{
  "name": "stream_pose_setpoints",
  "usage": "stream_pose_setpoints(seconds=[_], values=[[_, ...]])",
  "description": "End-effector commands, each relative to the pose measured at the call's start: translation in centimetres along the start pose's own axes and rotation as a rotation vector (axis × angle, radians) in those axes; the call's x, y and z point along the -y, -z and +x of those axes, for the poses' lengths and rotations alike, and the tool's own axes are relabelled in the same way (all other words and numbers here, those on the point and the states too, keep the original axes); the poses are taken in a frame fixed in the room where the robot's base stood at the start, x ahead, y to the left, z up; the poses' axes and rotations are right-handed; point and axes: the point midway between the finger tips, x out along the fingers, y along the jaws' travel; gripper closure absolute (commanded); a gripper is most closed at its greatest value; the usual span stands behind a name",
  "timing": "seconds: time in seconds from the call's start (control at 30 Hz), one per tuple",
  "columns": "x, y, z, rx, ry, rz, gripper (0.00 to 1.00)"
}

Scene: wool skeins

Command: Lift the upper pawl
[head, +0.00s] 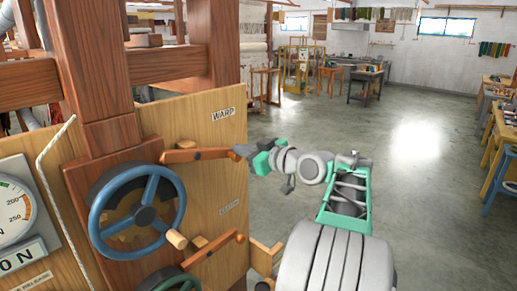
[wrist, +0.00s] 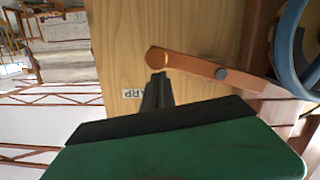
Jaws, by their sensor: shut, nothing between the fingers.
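The upper pawl (head: 198,155) is an orange-brown wooden bar with a rounded free end, beside the blue handwheel (head: 104,222) and below the WARP label (head: 222,114). In the wrist view the pawl (wrist: 205,67) runs from its round end to a dark pivot pin near the wheel. My gripper (head: 240,152) is shut and empty at the pawl's free end. In the wrist view its dark fingertips (wrist: 158,78) lie right at the round end; I cannot tell whether they touch it. The fingers partly cover the label there.
Timber posts frame the panel. The floor (head: 420,190) to the right is open.

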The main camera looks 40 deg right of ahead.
Motion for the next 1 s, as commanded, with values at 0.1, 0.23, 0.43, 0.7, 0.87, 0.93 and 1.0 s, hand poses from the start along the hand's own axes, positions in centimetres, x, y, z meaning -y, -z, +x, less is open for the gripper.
stream_pose_setpoints(seconds=[0.1, 0.23, 0.43, 0.7, 0.87, 0.93, 1.0], values=[[1.3, -1.2, 0.9, -0.004, 0.018, -0.008, 1.00], [1.7, -1.8, 1.1, -0.006, 0.021, -0.010, 1.00], [1.8, -2.3, 1.1, -0.005, 0.018, -0.010, 1.00], [1.7, -2.5, 1.0, -0.002, 0.017, -0.007, 1.00], [1.7, -2.6, 1.0, 0.000, 0.017, -0.005, 1.00], [1.7, -2.7, 1.0, 0.001, 0.017, -0.004, 1.00], [1.7, -2.7, 1.0, 0.002, 0.017, -0.004, 1.00]])
